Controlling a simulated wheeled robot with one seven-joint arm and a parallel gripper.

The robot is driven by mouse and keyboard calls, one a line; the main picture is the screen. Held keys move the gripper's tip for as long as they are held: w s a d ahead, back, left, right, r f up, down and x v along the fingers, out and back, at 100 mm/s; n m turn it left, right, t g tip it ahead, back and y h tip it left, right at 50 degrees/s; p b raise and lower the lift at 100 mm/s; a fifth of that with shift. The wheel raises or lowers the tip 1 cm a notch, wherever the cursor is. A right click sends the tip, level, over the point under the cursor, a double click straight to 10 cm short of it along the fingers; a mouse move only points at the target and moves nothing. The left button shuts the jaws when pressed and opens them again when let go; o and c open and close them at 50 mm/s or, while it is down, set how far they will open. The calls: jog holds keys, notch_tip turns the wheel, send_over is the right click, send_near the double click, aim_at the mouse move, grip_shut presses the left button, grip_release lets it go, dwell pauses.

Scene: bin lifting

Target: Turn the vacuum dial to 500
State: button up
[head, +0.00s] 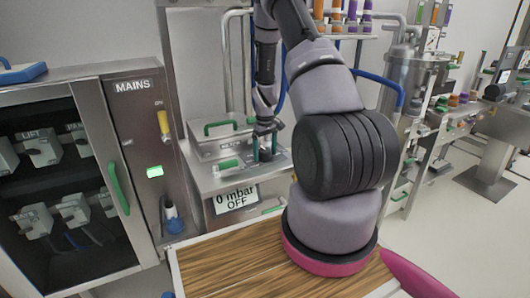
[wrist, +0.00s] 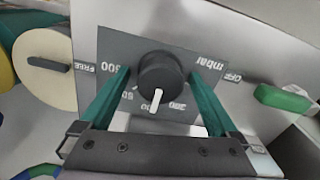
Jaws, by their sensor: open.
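The vacuum dial (wrist: 163,74) is a round black knob with a white pointer on a dark grey plate. In the wrist view its pointer aims down, slightly left, at the scale between my fingers. A 200-like mark shows to the pointer's right; other numbers are partly hidden and I cannot read a 500. My gripper (wrist: 160,80) is open, its green fingers on either side of the knob with gaps showing. In the head view my gripper (head: 266,148) hangs over the steel panel, and the dial is hidden there.
A green handle (wrist: 283,99) lies right of the dial plate, and a cream disc with a dark lever (wrist: 48,66) lies left. In the head view, a MAINS cabinet (head: 135,130) stands left. A wooden top (head: 225,265) is in front.

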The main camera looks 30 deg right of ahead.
jog(key=c, duration=1.4)
jog(key=shift+m, duration=0.4)
jog(key=m, duration=0.3)
jog(key=shift+m, duration=2)
jog(key=o, duration=1.4)
